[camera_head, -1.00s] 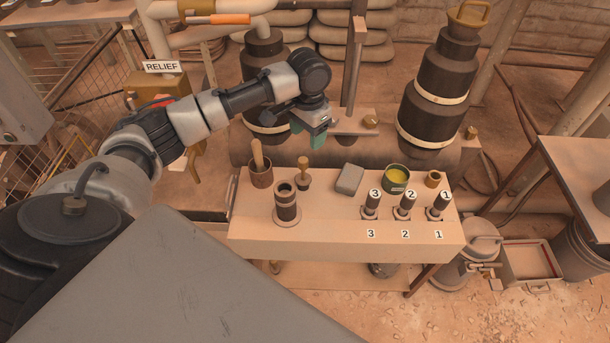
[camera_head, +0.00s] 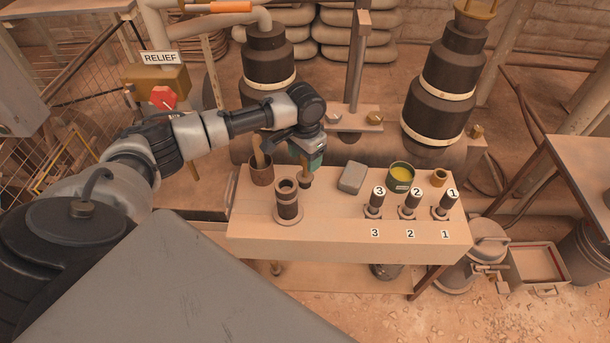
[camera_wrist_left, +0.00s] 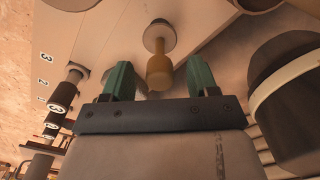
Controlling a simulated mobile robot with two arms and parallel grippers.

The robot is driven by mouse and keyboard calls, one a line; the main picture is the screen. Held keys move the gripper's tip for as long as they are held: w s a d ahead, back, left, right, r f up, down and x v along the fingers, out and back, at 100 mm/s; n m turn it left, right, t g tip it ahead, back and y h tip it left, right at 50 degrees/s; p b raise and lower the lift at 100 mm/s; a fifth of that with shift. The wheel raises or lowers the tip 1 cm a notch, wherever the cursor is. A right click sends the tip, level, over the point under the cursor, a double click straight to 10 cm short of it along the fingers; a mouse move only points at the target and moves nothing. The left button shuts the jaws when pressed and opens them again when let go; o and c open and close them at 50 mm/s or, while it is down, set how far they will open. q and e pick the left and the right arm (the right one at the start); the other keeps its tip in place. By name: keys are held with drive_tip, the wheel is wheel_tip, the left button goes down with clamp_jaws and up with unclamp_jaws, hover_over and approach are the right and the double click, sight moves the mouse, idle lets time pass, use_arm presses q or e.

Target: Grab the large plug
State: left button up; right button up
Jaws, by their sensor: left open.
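My left gripper (camera_head: 313,165) is open, low over the back of the bench. In the left wrist view the wooden handle (camera_wrist_left: 159,72) points up between the two green fingers (camera_wrist_left: 160,80), apart from both. Three black plug-like pieces numbered 3 (camera_head: 376,202), 2 (camera_head: 411,202) and 1 (camera_head: 446,204) stand at the right. A larger dark ringed cylinder (camera_head: 288,206) stands on a round base. I cannot tell which piece is the large plug. My right gripper is not in view.
On the bench (camera_head: 335,232) are a brown cup (camera_head: 261,175) with a wooden handle in it, a grey block (camera_head: 353,178), a green can (camera_head: 400,183) with yellow contents and a small brass ring (camera_head: 438,177). Large dark vessels (camera_head: 437,105) stand behind.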

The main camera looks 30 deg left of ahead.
use_arm(q)
drive_tip(key=shift+f, duration=0.3)
clamp_jaws()
drive_tip(key=shift+r, duration=0.1)
